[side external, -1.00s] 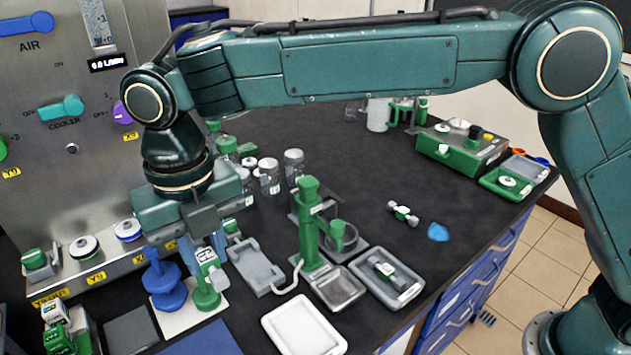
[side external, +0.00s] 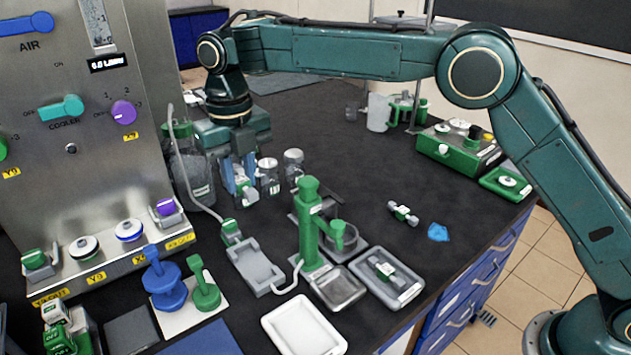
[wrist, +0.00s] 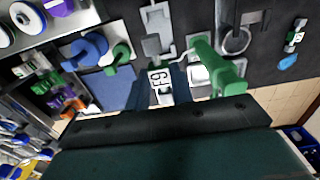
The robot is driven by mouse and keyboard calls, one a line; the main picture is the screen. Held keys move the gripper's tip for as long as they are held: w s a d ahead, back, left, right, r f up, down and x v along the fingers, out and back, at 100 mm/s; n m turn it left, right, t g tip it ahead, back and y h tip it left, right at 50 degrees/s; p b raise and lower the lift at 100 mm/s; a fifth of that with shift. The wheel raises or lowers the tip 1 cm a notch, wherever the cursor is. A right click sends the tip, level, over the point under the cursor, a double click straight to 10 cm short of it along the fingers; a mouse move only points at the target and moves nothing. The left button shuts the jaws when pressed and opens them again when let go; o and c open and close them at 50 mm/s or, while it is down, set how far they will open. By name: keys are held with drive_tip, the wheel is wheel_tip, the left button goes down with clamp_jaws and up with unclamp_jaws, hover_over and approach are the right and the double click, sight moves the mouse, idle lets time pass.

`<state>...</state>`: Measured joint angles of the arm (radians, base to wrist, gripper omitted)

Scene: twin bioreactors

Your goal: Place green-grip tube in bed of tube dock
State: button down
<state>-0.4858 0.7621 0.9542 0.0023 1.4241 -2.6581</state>
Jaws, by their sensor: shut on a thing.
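My gripper (side external: 240,188) is shut on the green-grip tube (side external: 249,196), a small piece with a white label, and holds it upright over the back of the bench, in front of the jars. In the wrist view its white label (wrist: 160,84) shows between the fingers; the fingers hide much of the rest. A grey dock with a shallow bed (side external: 257,266), which looks like the tube dock, lies in front of and below my gripper. A green connector (side external: 231,231) with a hose sits at its upper left end.
A green stand (side external: 308,225) rises right of the dock. Glass jars (side external: 293,165) stand beside my gripper. A tray (side external: 390,290) holds a green-labelled piece, and a similar one (side external: 403,213) lies on the bench. Blue and green knobbed parts (side external: 165,285) stand left.

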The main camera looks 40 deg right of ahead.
sight(255, 266)
wheel_tip(255, 266, down, 19)
drive_tip(key=shift+f, duration=0.2)
idle(0.8)
drive_tip(key=shift+f, duration=0.15)
drive_tip(key=c, duration=1.2)
unclamp_jaws()
drive_tip(key=shift+c, duration=0.2)
wheel_tip(255, 266, up, 12)
drive_tip(key=shift+r, duration=0.2)
drive_tip(key=shift+d, duration=0.1)
